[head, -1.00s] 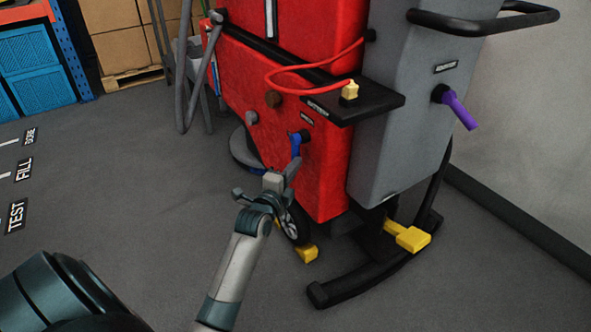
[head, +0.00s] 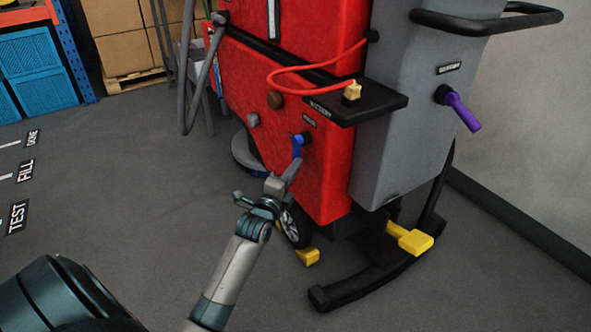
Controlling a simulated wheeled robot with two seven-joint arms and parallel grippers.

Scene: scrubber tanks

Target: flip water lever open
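The blue lever (head: 298,146) sits on the red scrubber tank's lower side, under a small dark label (head: 309,120). It hangs downward from a dark pivot. My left gripper (head: 292,172) reaches up from below, its fingertips close to the lever's lower end. Whether they touch the lever, and how far apart the fingers are, I cannot tell. My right gripper is not seen.
A purple lever (head: 461,110) sticks out from the grey tank (head: 410,110) on the right. A black shelf (head: 355,103) with a yellow plug and red cable juts out above the blue lever. Yellow pedals (head: 410,240) and a black curved bumper (head: 370,285) are low down. Open floor lies left.

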